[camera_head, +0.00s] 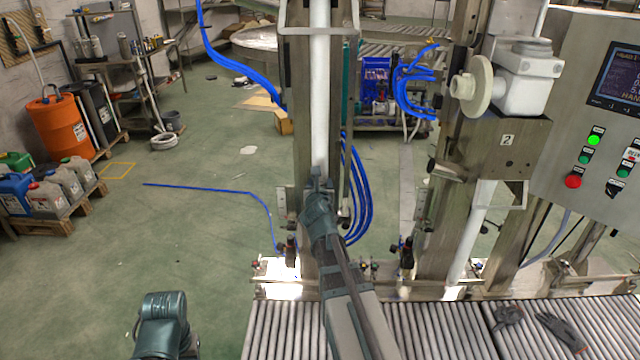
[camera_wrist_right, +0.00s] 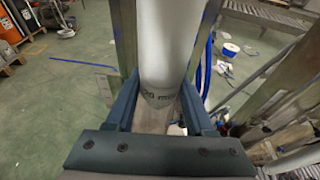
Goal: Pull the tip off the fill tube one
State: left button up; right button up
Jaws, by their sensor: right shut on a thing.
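Fill tube one (camera_head: 320,100) is the white upright pipe in front of the left steel column in the head view. In the right wrist view the tube (camera_wrist_right: 168,40) comes down from the top of the picture, with a band of dark print near its lower part. My left gripper is out of view.
A roller conveyor (camera_head: 450,332) runs along the front, with dark gloves (camera_head: 560,330) on it. A second white tube (camera_head: 474,230) hangs at the right column marked 2. A control panel (camera_head: 590,110) stands at the right. Open floor (camera_head: 190,220) lies to the left.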

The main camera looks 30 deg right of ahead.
grip_shut()
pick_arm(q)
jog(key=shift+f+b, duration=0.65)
pick_arm(e)
jog(key=shift+f, duration=0.65)
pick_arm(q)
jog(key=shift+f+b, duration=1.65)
pick_arm(e)
jog(key=shift+f, duration=1.65)
